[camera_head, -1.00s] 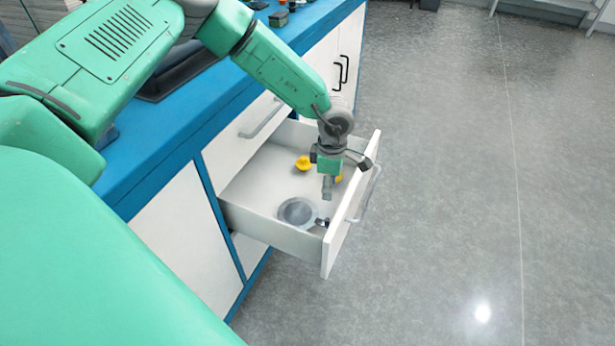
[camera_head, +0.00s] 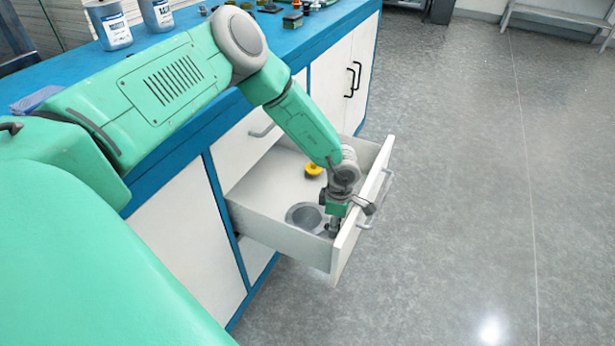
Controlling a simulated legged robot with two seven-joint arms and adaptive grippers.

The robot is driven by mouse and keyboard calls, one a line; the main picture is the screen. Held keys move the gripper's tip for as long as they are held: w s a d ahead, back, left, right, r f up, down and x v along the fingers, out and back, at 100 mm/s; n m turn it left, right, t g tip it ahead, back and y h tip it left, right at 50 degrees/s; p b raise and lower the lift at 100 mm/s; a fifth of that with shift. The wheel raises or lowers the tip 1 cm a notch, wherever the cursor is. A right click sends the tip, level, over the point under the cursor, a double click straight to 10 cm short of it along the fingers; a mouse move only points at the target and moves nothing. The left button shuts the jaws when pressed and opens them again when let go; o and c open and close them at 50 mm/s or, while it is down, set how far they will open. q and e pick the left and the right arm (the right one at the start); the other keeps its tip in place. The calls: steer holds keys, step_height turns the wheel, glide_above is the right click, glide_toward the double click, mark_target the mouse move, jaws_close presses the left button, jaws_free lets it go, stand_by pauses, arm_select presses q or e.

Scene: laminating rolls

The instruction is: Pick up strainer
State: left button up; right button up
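The strainer (camera_head: 304,216) is a round grey mesh bowl lying in the near part of the open white drawer (camera_head: 262,221). Its handle side, toward the drawer front, is hidden behind my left gripper. My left gripper (camera_head: 333,231) points down inside the drawer, at the right side of the strainer, close to the drawer front. Its fingers are small and look close together; I cannot tell whether they are on the handle. My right gripper is out of view.
A yellow object (camera_head: 314,170) lies farther back in the drawer. The drawer front (camera_head: 362,213) stands just right of my gripper. The blue countertop (camera_head: 180,131) holds two labelled cans (camera_head: 113,28) and several small items. Open grey floor (camera_head: 460,180) lies to the right.

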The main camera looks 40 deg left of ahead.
arm_select(q)
steer(key=shift+d+r, duration=0.1)
steer(key=shift+d, duration=0.2)
jaws_close()
